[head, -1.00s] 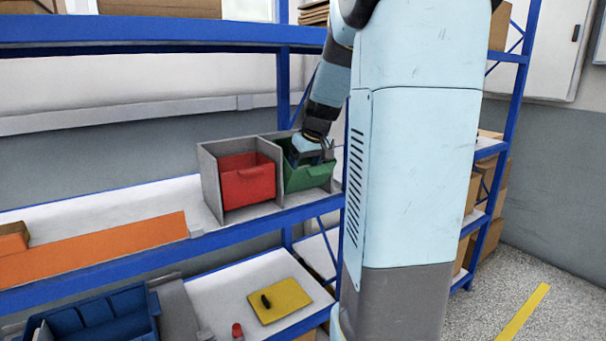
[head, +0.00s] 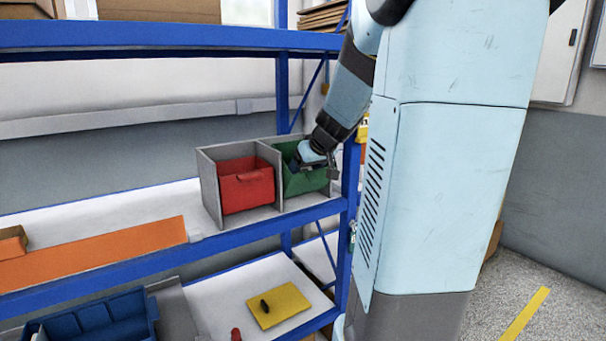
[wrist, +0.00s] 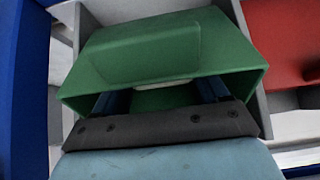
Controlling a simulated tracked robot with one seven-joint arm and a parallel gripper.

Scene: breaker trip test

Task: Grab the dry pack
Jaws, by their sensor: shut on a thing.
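My gripper (head: 316,166) reaches down into the green bin (head: 304,182), the right one of two bins in a grey divided holder. In the wrist view my gripper (wrist: 163,97) has its two fingers inside the mouth of the green bin (wrist: 150,55). The fingers are shut on the dry pack (wrist: 163,84), of which only a thin pale sliver shows between them. The rest of the pack and the fingertips are hidden by the bin's wall. In the head view the pack is hidden.
A red bin (head: 246,190) stands left of the green one in the grey holder (head: 210,188). A blue shelf post (head: 350,190) stands close on the right. An orange strip (head: 95,255) lies left on the shelf. A yellow plate (head: 280,305) lies on the lower shelf.

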